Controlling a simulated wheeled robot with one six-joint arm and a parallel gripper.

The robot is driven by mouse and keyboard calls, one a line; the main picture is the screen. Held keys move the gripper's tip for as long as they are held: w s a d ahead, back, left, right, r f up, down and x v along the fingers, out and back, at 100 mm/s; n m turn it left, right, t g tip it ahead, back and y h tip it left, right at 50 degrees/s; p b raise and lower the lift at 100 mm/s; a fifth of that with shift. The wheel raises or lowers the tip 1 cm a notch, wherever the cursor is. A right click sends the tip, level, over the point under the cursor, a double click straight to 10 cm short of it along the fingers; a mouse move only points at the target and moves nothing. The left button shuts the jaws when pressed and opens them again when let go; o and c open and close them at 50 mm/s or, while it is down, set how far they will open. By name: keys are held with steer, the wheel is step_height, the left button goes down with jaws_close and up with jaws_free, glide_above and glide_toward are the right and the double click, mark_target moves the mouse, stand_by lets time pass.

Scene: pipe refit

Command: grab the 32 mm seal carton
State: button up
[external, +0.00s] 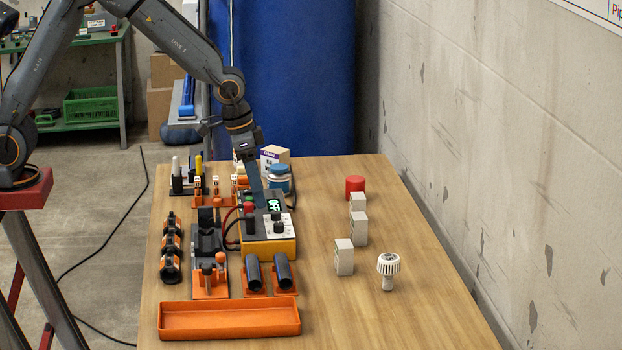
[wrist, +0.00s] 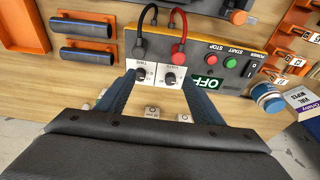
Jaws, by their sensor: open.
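Three small white cartons stand upright on the table's right half in the external view: a front one (external: 344,258), a middle one (external: 360,230) and a back one (external: 358,203). Their size marks are too small to read, so I cannot tell which is the 32 mm seal carton.
The test unit has cables and a display reading OFF. Black pipes (external: 283,270) and an orange tray (external: 229,322) lie in front.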

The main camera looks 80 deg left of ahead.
steer(key=t+b, duration=0.2)
glide_above(356, 216)
steer(key=s, duration=0.2)
steer(key=f, duration=0.3)
steer(key=shift+d+f, duration=0.2)
steer(key=shift+f, duration=0.05)
steer(key=shift+w+f, duration=0.1)
steer(key=shift+w, duration=0.1)
steer(key=shift+x, duration=0.8)
steer(key=shift+s+a+p+x, duration=0.15)
steer(key=shift+p+x, duration=0.3)
steer(key=shift+x, duration=1)
steer(key=shift+s+a+p+x, duration=0.1)
steer(key=shift+p+x, duration=0.35)
steer(key=shift+x, duration=1)
steer(key=shift+f, duration=0.1)
steer(key=shift+c, duration=0.4)
steer(key=c, duration=1.1)
